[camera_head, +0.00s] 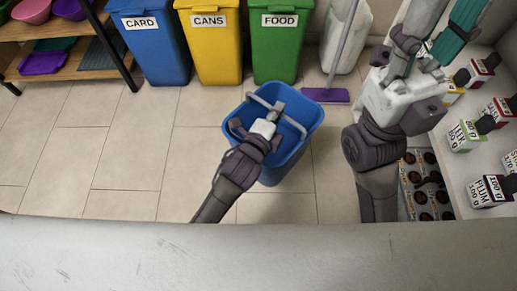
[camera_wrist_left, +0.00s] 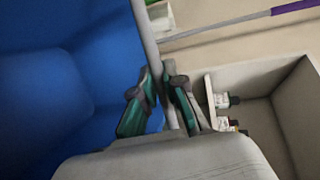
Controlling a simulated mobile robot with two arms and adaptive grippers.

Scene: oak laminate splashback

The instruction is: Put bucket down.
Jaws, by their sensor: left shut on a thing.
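The blue bucket (camera_head: 287,166) is below me in the head view, in front of the bins, with its open top facing up. Its grey handle (camera_head: 292,122) spans the opening. My left gripper (camera_head: 272,117) is over the bucket's mouth and shut on the handle. In the left wrist view the teal fingers (camera_wrist_left: 160,95) close around the handle bar (camera_wrist_left: 147,35), with the blue bucket wall (camera_wrist_left: 50,90) filling the left side. I cannot tell whether the bucket's base touches the floor. My right gripper (camera_head: 455,42) is raised at the upper right; its fingertips are not clear.
Blue card (camera_head: 155,55), yellow cans (camera_head: 212,55) and green food (camera_head: 276,60) bins stand behind the bucket. A purple broom (camera_head: 325,96) is at the back right. Cartons (camera_head: 463,136) stand on a white shelf at right. Tiled floor (camera_head: 120,160) left of the bucket is clear.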

